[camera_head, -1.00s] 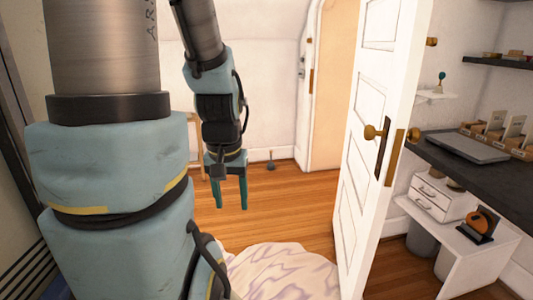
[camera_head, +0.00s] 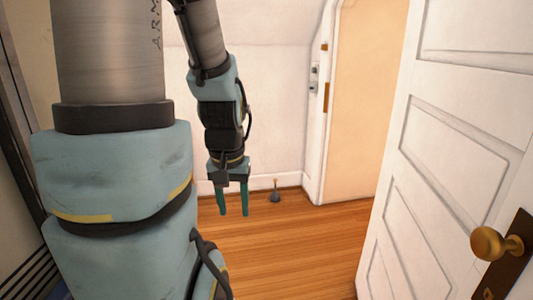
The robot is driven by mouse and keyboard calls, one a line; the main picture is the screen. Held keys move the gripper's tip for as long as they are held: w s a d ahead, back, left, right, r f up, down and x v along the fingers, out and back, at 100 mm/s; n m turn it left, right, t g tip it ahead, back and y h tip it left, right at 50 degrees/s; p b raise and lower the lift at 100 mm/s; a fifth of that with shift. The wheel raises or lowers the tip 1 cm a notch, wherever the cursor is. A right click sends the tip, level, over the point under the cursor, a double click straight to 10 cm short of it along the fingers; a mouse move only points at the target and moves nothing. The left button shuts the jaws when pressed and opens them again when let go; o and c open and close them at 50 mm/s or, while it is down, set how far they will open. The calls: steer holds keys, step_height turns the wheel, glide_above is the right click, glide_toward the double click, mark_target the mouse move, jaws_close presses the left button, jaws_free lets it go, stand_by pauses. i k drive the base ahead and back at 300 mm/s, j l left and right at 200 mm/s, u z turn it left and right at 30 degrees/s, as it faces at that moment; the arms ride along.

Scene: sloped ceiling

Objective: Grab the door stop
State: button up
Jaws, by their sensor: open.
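The door stop (camera_head: 276,191) is a small dark piece with a thin upright stem. It stands on the wooden floor by the white baseboard at the back wall, left of the far doorway. My gripper (camera_head: 234,214) hangs pointing down with its two teal fingers apart and nothing between them. In the picture it is a little left of the door stop and apart from it. It appears nearer to the camera than the door stop.
A white panelled door (camera_head: 455,150) with a brass knob (camera_head: 497,243) stands open close on the right. A tan door (camera_head: 366,100) fills the far doorway. The wooden floor (camera_head: 305,243) ahead is clear.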

mark_target(275, 197)
steer(key=i, duration=1.3)
steer(key=i+l+u, duration=0.1)
steer(key=i, duration=1.15)
steer(key=i+l, duration=0.15)
steer(key=i, duration=1.15)
